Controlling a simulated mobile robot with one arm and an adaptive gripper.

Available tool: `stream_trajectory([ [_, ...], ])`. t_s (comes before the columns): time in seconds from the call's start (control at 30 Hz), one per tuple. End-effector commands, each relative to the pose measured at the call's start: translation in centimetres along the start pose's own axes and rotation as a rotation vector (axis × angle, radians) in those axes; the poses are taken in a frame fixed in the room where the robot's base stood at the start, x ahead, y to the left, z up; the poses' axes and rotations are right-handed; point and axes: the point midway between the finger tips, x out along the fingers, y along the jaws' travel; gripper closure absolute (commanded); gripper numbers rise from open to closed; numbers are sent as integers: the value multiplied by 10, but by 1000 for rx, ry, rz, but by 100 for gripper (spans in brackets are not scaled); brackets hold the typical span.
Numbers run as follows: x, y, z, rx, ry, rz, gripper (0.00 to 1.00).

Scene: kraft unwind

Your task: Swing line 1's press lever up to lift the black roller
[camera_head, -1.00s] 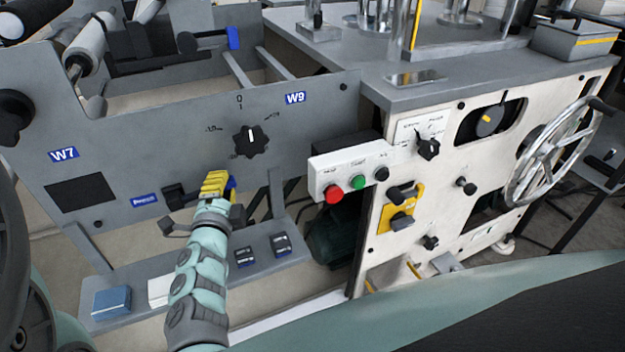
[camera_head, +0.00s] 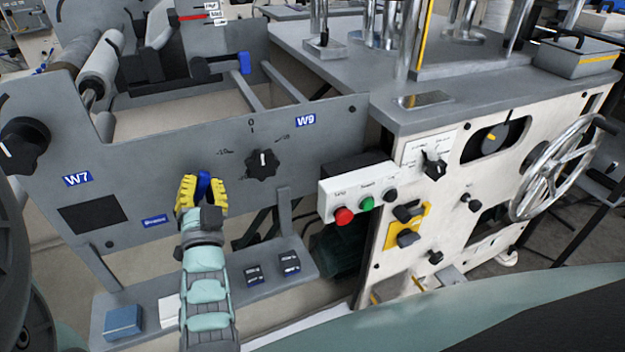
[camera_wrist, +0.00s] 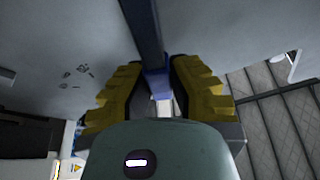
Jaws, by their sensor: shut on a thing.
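My gripper (camera_head: 203,188) is in front of the grey side panel, between the W7 and W9 labels. Its yellow fingers are shut on the blue press lever (camera_head: 204,186), whose end shows between them. In the wrist view, the blue lever bar (camera_wrist: 154,82) passes between both yellow fingers and runs on up the picture. The lever's pivot is hidden behind my gripper and arm. A dark roller-like bar (camera_head: 137,70) lies behind the panel top, beside pale rollers (camera_head: 98,68); I cannot tell whether it is the black roller or whether it is lifted.
A black dial (camera_head: 261,164) is just right of my gripper. A button box (camera_head: 355,196) with red and green buttons and a white cabinet with a handwheel (camera_head: 556,166) stand further right. A grey shelf (camera_head: 215,285) with small boxes lies below. Another blue handle (camera_head: 244,63) is at the back.

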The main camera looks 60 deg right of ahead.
Motion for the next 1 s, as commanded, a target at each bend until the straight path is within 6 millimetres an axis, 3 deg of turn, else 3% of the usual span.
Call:
stream_trajectory([
  [0.03, 3, -9, -3, -40, 7, -27, 100],
  [0.4, 0, -34, 2, -283, 7, -126, 100],
  [1.0, -2, -43, 7, -389, 5, -169, 100],
])
